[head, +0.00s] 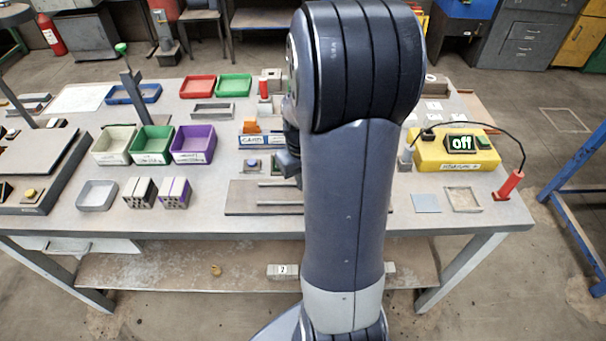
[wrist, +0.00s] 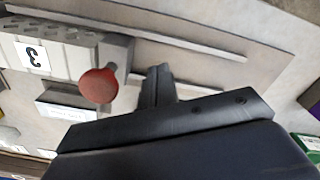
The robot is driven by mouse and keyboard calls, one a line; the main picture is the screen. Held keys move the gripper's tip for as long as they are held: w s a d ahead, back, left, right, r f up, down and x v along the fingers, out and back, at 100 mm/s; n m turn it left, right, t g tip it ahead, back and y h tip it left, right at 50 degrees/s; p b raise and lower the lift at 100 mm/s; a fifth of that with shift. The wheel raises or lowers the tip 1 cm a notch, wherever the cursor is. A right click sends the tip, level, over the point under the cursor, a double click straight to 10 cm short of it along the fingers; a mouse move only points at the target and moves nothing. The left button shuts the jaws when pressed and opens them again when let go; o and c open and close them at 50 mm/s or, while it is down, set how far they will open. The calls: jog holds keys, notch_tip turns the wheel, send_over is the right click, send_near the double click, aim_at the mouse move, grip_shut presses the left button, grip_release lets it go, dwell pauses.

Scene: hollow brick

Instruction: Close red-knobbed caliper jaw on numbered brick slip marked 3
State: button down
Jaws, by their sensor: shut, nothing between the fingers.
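In the wrist view, a red round knob (wrist: 98,86) stands out from a light grey caliper jaw (wrist: 121,54). The grey brick slip (wrist: 70,56) with a white label reading 3 (wrist: 32,55) lies on the far side of the jaw, to the left. The jaw is close to the slip's end; I cannot tell whether they touch. My gripper (wrist: 159,72) is shut and empty, its dark fingers together to the right of the knob and apart from it in the picture. In the head view my arm hides the knob and the slip.
Grey rails (wrist: 195,46) run along the board beside the jaw. In the head view, the board (head: 240,197) lies near the table's front edge. Several coloured bins (head: 152,145) stand left, and a yellow box reading off (head: 455,160) stands right. A block marked 2 (head: 282,270) lies on the lower shelf.

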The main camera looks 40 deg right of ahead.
notch_tip(320, 180, up, 6)
jog(key=p, duration=0.4)
jog(key=shift+r+p, duration=0.2)
jog(key=shift+p, duration=0.1)
jog(key=shift+f, duration=0.1)
notch_tip(320, 180, down, 8)
jog(key=b, duration=0.6)
jog(key=shift+b, duration=0.35)
jog(key=shift+d, duration=0.1)
jog(key=shift+r, duration=0.2)
